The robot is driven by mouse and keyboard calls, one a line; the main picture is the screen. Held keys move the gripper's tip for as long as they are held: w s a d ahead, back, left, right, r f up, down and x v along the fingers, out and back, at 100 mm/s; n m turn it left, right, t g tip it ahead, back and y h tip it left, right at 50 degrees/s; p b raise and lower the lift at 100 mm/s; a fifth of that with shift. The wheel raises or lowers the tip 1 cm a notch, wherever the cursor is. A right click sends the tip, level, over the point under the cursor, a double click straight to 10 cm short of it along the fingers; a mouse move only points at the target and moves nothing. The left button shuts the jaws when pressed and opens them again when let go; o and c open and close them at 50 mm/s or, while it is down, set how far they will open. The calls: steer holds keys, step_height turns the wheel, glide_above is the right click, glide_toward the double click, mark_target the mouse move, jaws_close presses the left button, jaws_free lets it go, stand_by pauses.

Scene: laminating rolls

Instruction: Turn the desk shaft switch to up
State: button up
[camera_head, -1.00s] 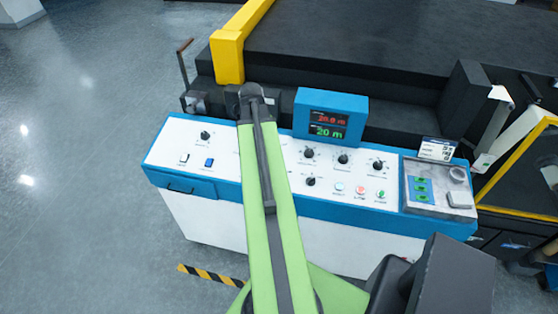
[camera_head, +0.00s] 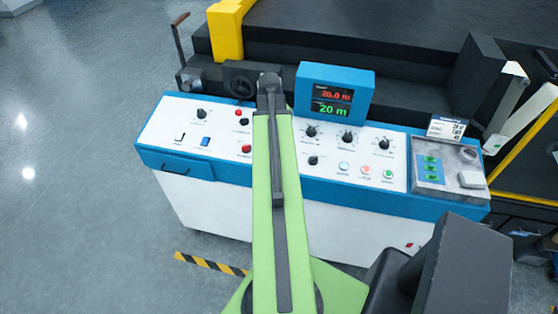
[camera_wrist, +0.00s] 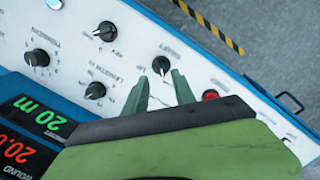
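The control panel (camera_head: 222,130) of the white and blue desk carries several black rotary knobs. In the wrist view, my gripper (camera_wrist: 160,74) is open and empty, with its two green-grey fingertips spread. A black knob with a light pointer (camera_wrist: 160,65) shows between and just beyond the tips; contact cannot be told. In the head view, my arm covers this part of the panel, and the gripper itself is not visible there.
A red button (camera_wrist: 210,95) is close to the right finger. Other knobs (camera_wrist: 95,90) (camera_wrist: 105,30) are to the left. The blue display box (camera_head: 333,92) stands at the panel's back edge. A small grey control box (camera_head: 447,165) is at the panel's right end.

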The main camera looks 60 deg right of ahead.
steer(key=f+b, duration=0.3)
steer(key=f, duration=0.1)
steer(key=f+b, duration=0.2)
steer(key=f, duration=0.1)
steer(key=shift+s+d+f+b, duration=0.1)
steer(key=shift+s+d+b, duration=0.1)
steer(key=shift+d+b, duration=0.15)
jaws_close()
